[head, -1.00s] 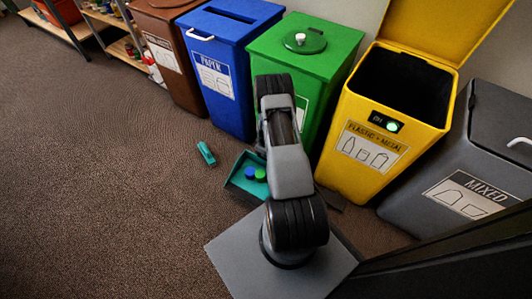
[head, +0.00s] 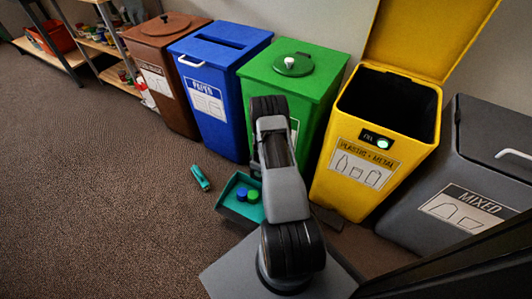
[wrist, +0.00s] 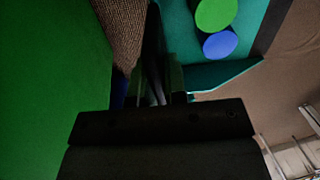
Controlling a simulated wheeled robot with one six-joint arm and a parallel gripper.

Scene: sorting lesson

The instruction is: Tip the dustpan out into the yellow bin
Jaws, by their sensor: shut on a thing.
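The teal dustpan (head: 227,207) is left of my arm in the head view, in front of the green bin. A blue disc (head: 241,194) and a green disc (head: 253,196) lie in it. The wrist view also shows the dustpan (wrist: 222,74), with the green disc (wrist: 215,13) and blue disc (wrist: 220,44) at the top. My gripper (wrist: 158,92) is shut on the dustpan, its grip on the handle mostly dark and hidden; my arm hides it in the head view. The yellow bin (head: 357,173), labelled plastic and metal, stands right of my arm with its lid raised.
The green bin (head: 300,92), blue bin (head: 220,100) and brown bin (head: 160,80) stand left of the yellow one, lids shut. A grey mixed bin (head: 470,165) is at the right. A small teal object (head: 200,178) lies on open carpet.

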